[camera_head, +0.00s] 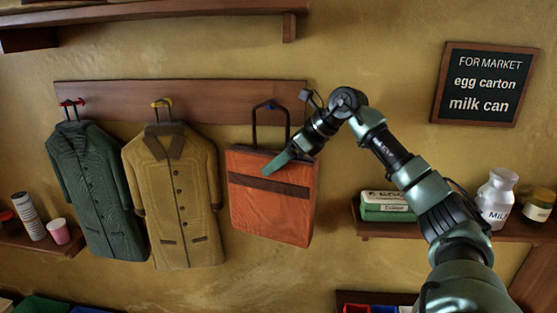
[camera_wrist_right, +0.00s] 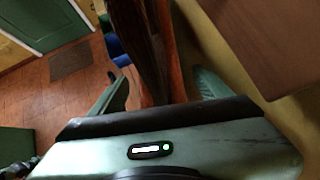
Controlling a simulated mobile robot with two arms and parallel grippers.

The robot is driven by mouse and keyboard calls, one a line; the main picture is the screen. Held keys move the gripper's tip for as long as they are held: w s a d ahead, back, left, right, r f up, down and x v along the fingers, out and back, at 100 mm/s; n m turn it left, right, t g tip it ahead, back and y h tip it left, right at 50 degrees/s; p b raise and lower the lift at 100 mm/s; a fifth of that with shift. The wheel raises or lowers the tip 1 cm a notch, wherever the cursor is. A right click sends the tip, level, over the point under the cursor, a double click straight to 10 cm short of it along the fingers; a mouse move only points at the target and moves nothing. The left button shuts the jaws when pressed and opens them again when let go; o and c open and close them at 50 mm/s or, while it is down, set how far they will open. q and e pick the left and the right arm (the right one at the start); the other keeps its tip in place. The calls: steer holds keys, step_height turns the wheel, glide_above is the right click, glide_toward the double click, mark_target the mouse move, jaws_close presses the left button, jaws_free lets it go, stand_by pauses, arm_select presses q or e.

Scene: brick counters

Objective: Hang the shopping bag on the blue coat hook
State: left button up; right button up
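The orange shopping bag (camera_head: 270,215) has a dark brown band and a dark looped handle (camera_head: 254,125). It hangs upright against the wall below the blue coat hook (camera_head: 271,104), with the top of the handle at the hook. Whether the handle rests fully on the hook is too small to tell. My right gripper (camera_head: 277,163) is in front of the bag's upper part. In the right wrist view my right gripper (camera_wrist_right: 160,82) has its fingers spread wide, with the bag's brown and orange side (camera_wrist_right: 174,60) seen between them. My left gripper is not in view.
A green coat (camera_head: 92,190) and a tan coat (camera_head: 175,200) hang left of the bag on the wooden rail (camera_head: 200,94). A right shelf (camera_head: 375,229) holds an egg carton (camera_head: 387,204), a milk can (camera_head: 496,198) and a jar. A market sign (camera_head: 486,84) hangs above.

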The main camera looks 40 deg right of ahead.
mark_target(297, 159)
steer(key=shift+s+d, duration=0.1)
steer(key=shift+s, duration=0.05)
steer(key=b+v, duration=0.2)
steer(key=v, duration=0.4)
steer(key=shift+s+r, duration=0.15)
steer(key=shift+r, duration=0.05)
steer(key=shift+s+d+r, duration=0.2)
steer(key=shift+s+r, duration=0.15)
steer(key=shift+r, duration=0.05)
steer(key=shift+f, duration=0.1)
